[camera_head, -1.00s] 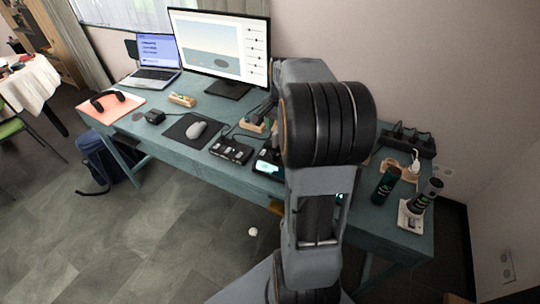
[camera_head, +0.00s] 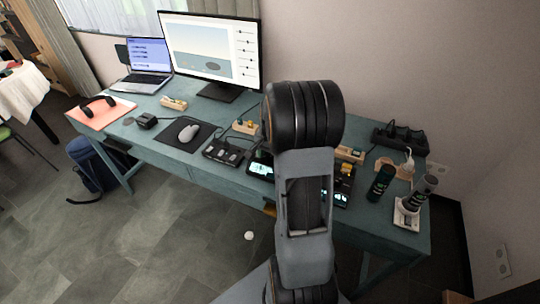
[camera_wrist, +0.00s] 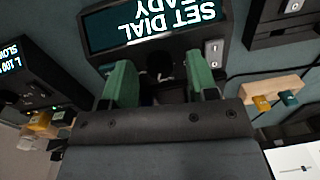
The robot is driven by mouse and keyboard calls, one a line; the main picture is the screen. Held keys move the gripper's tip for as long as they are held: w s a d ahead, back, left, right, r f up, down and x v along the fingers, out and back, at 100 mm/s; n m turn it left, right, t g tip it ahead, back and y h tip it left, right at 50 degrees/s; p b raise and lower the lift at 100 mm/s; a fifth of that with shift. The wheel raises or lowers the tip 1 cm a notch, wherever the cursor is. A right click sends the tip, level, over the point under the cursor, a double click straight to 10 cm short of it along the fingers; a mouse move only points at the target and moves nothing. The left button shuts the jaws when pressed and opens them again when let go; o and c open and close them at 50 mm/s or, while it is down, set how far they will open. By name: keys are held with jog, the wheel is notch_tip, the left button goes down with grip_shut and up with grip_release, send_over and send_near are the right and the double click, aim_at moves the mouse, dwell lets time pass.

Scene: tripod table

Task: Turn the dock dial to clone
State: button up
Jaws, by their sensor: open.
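The dock (camera_wrist: 220,42) shows in the wrist view, with an upside-down screen (camera_wrist: 150,22) reading "SET DIAL" and a partly cut-off second line. A dark round shape, likely the dial (camera_wrist: 166,70), lies below the screen, dim and partly hidden, so its setting cannot be read. My gripper (camera_wrist: 160,72) is open, its two green fingers apart on either side of this dark shape. I cannot tell whether they touch it. In the head view the dock's lit screen (camera_head: 261,169) shows left of my arm, which hides the rest and my gripper.
Another device with a lit screen (camera_wrist: 22,72) stands left in the wrist view. A wooden block with yellow and teal pieces (camera_wrist: 262,97) is at right.

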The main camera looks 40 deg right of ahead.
jog(key=c, duration=0.9)
jog(key=n, duration=0.4)
jog(key=o, duration=0.9)
jog(key=shift+r+p, duration=0.15)
jog(key=shift+p, duration=0.15)
notch_tip(320, 180, up, 14)
jog(key=p, duration=0.1)
jog(key=shift+s+d+f, duration=0.2)
jog(key=shift+d, duration=0.05)
